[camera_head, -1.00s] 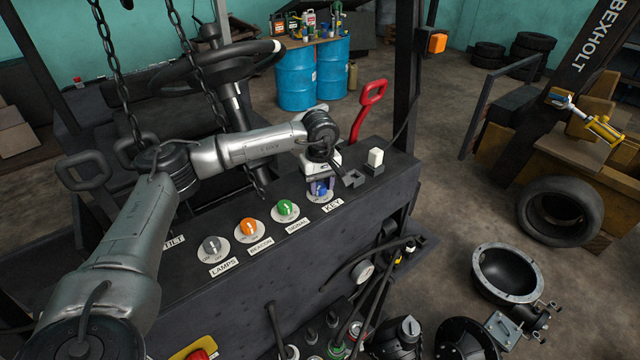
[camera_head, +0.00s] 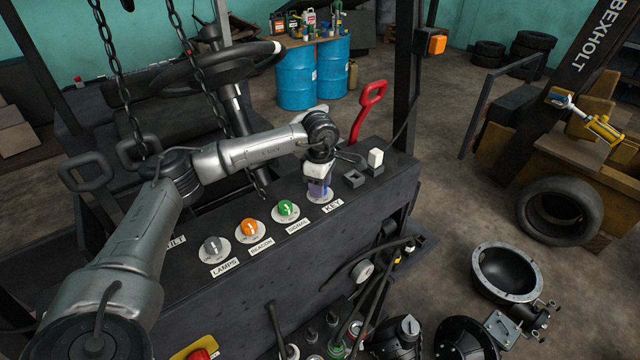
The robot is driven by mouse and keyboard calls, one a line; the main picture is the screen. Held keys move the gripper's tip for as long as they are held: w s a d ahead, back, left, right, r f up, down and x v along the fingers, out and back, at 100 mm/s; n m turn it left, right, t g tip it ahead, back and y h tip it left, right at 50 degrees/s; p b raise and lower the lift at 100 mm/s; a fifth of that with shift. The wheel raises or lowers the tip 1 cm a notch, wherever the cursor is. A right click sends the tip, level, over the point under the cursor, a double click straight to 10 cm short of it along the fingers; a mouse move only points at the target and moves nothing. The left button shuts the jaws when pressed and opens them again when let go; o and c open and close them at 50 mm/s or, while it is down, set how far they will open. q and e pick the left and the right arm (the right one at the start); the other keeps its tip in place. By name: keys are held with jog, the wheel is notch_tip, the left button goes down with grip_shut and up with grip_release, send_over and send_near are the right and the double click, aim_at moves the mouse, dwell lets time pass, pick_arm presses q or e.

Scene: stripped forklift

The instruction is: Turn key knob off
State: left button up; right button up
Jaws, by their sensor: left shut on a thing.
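The blue key knob (camera_head: 316,190) sits on a round white dial (camera_head: 322,199) at the right end of the dark control panel, above the KEY label (camera_head: 333,208). My left arm reaches in from the left, and its gripper (camera_head: 319,186) points down over the dial. The gripper is shut on the key knob. Its fingers and white body (camera_head: 318,169) cover much of the knob and the upper dial, so I cannot read the knob's pointer or the dial marks. My right gripper is not in view.
Left of the key are the green signal knob (camera_head: 288,208), orange beacon knob (camera_head: 249,228) and grey lamps knob (camera_head: 213,245). A white rocker switch (camera_head: 376,157), red lever (camera_head: 369,102) and steering wheel (camera_head: 215,64) stand behind.

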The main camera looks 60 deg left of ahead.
pick_arm(q)
jog(key=shift+r+n, duration=0.1)
jog(key=shift+n, duration=1.5)
jog(key=o, duration=0.9)
jog(key=shift+o, duration=0.2)
jog(key=shift+r, duration=0.45)
notch_tip(320, 180, up, 13)
jog(key=shift+f, duration=0.1)
